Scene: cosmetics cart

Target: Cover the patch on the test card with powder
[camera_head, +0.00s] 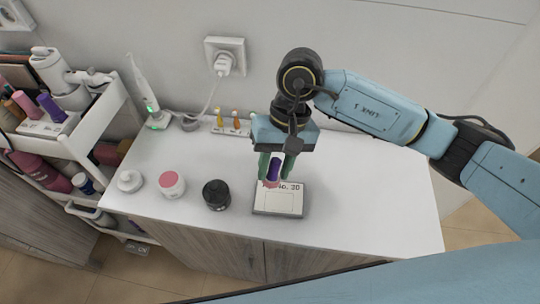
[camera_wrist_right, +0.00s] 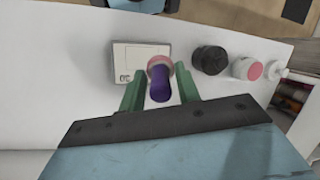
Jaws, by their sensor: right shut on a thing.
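My right gripper (camera_head: 276,167) is shut on a purple-handled applicator (camera_head: 273,173), held upright with its wider pinkish end down. In the right wrist view the applicator (camera_wrist_right: 160,84) sits between the green fingers. Its pink end overlaps the edge of the test card (camera_head: 278,208); I cannot tell whether it touches the card. The card is pale with a grey border, a printed number and an outlined patch, and it also shows in the right wrist view (camera_wrist_right: 128,56). The applicator hides part of it. No powder is discernible on the visible patch. My left gripper is out of view.
Left of the card stand a black jar (camera_head: 216,195), a pink-lidded jar (camera_head: 171,185) and a small white item (camera_head: 130,181). Behind are an electric toothbrush (camera_head: 148,95) and small brush heads (camera_head: 230,123). A loaded cart (camera_head: 88,140) stands left. The counter's right side is clear.

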